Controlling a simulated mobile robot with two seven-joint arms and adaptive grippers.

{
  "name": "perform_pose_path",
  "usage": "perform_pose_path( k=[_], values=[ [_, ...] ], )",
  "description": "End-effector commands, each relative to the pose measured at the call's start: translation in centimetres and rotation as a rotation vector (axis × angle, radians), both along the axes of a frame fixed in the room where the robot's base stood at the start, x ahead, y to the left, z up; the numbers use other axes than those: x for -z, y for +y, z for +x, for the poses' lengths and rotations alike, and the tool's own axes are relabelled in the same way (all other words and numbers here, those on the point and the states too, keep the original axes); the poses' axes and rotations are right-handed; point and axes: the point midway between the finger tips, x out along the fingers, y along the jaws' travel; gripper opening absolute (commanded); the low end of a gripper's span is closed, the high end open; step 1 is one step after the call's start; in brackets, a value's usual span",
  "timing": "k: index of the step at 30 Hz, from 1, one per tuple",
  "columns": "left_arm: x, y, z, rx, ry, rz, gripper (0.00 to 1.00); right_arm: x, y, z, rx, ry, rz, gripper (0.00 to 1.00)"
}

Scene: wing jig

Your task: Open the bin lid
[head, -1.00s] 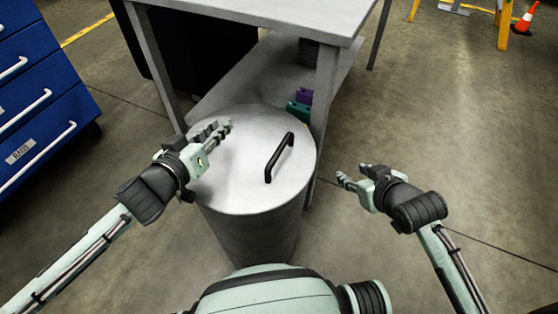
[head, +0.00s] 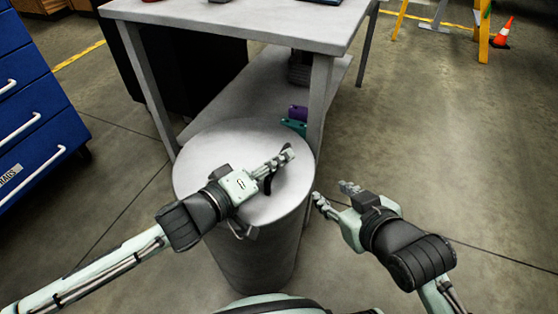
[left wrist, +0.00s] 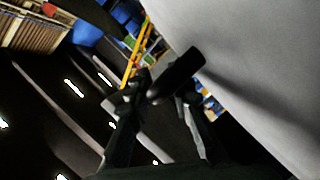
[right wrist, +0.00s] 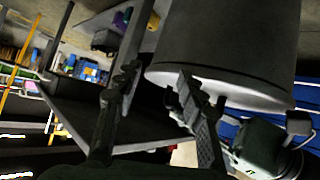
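The bin (head: 258,250) is a grey cylinder with a flat, light grey round lid (head: 215,150) lying level on top. The lid has a black bar handle (head: 267,184), partly hidden behind my left fingers. My left gripper (head: 282,160) is over the lid at the handle. In the left wrist view the black handle (left wrist: 182,75) crosses between the spread fingertips (left wrist: 160,92); firm contact cannot be made out. My right gripper (head: 332,196) is open and empty, just right of the bin. The bin's side (right wrist: 225,45) and lid rim show in the right wrist view.
A grey table (head: 250,22) with a lower shelf stands right behind the bin. A purple block (head: 298,112) and a teal block (head: 294,126) are beside the bin's back edge. A blue drawer cabinet (head: 30,120) is at the left.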

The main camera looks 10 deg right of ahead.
Motion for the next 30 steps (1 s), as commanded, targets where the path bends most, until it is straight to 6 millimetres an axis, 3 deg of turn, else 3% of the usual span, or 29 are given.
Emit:
perform_pose_path(
  k=[8,13,30],
  values=[
    [0.06,-0.19,0.13,-0.001,0.000,0.001,0.20,-0.10,0.12,0.07,-0.002,-0.005,0.003,0.40],
    [0.06,-0.18,0.13,-0.001,0.000,0.001,0.01,-0.09,0.13,0.07,-0.002,-0.005,0.003,0.40],
    [-0.26,-0.21,0.15,0.000,0.005,-0.007,0.00,0.23,-0.47,-0.28,0.009,0.025,-0.011,0.40]
  ],
)
